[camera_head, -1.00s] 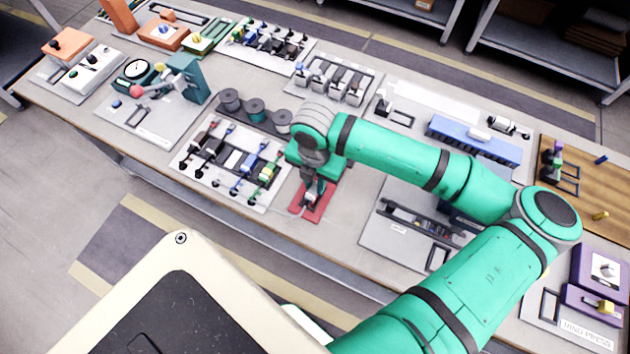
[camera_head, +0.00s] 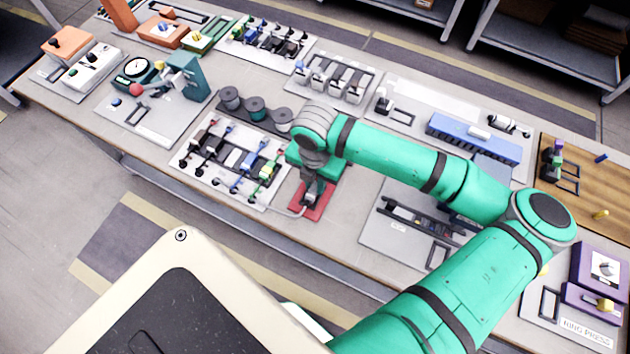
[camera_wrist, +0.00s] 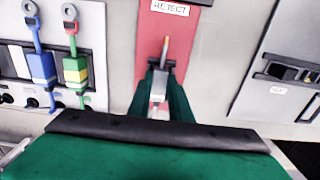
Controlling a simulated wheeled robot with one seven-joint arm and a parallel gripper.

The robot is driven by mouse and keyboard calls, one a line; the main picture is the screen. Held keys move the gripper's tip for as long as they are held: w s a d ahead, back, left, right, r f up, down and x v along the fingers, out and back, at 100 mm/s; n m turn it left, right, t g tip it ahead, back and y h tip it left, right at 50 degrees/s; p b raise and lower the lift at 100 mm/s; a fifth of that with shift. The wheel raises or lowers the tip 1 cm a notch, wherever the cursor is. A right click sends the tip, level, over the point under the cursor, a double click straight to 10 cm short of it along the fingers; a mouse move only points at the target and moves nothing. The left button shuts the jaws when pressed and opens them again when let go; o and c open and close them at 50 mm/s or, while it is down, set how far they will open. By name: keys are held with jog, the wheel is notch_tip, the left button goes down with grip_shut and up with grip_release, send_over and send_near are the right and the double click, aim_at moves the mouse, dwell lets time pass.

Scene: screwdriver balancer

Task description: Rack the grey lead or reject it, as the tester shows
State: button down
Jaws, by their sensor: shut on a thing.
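My gripper (camera_head: 312,194) is over the red reject area (camera_head: 322,207) at the front of the bench. In the wrist view my gripper (camera_wrist: 160,82) is shut on a small pale grey piece, the grey lead (camera_wrist: 157,110). A thin copper-coloured tip (camera_wrist: 165,48) shows beyond the fingers, against the red area. The REJECT label (camera_wrist: 170,8) is past it. A pale cable (camera_head: 290,212) curves out left of the gripper. Whether the lead touches the red surface I cannot tell. The lead rack (camera_head: 188,173) with several coloured leads is just left. Which device is the tester, and its reading, are unclear.
The rack's blue lead (camera_wrist: 41,65) and green-yellow lead (camera_wrist: 75,68) are close to the left of my gripper. A grey panel with a dark device (camera_head: 425,219) is to the right. Dark spools (camera_head: 256,109) stand behind the rack. Bare bench lies between the red area and the panel.

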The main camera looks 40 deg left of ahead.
jog(key=c, duration=1.5)
grip_release()
jog(key=shift+c, duration=0.2)
jog(key=shift+r, duration=0.15)
notch_tip(320, 180, up, 11)
jog(key=shift+f, duration=0.2)
